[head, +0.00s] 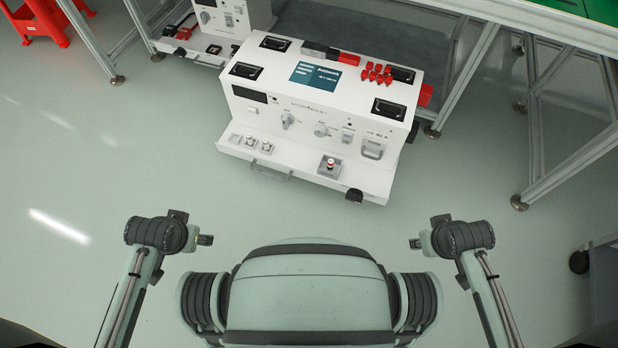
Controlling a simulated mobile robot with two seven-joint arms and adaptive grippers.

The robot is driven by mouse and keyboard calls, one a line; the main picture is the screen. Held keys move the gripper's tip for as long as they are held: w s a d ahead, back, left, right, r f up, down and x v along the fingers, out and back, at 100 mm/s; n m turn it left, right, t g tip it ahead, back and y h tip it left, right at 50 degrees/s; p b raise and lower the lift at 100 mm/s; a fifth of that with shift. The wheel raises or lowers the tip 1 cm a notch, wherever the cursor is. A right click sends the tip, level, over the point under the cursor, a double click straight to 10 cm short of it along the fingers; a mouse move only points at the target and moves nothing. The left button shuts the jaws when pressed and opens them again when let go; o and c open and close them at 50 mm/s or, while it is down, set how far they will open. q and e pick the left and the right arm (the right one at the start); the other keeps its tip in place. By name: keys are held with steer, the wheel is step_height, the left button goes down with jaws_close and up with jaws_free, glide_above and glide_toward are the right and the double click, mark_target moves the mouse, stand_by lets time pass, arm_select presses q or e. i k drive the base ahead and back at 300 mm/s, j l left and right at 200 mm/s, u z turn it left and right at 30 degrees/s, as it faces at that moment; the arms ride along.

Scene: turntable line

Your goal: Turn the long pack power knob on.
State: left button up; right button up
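A long white pack (325,90) stands on the floor ahead, at the upper middle of the head view. Its front panel carries a grey knob (288,121) left of centre and a second knob (321,130) to its right; their labels are too small to read. A switch (347,135) sits further right on the panel. My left gripper (205,240) is at the lower left and my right gripper (415,243) at the lower right. Both are well short of the pack and touch nothing. Their fingers are too small to show whether they are open.
A lower ledge (235,152) juts from the pack's front, with a red button (331,163). A second white unit (225,18) stands behind left. A table frame (470,70) rises at right. A red stool (38,18) is far left. The floor between me and the pack is clear.

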mark_target(286, 122)
steer(key=i+j+z, duration=0.15)
steer(key=j, duration=0.35)
steer(key=i+j+z, duration=0.15)
steer(key=j, duration=0.4)
steer(key=j+z, duration=0.15)
steer(key=j, duration=0.35)
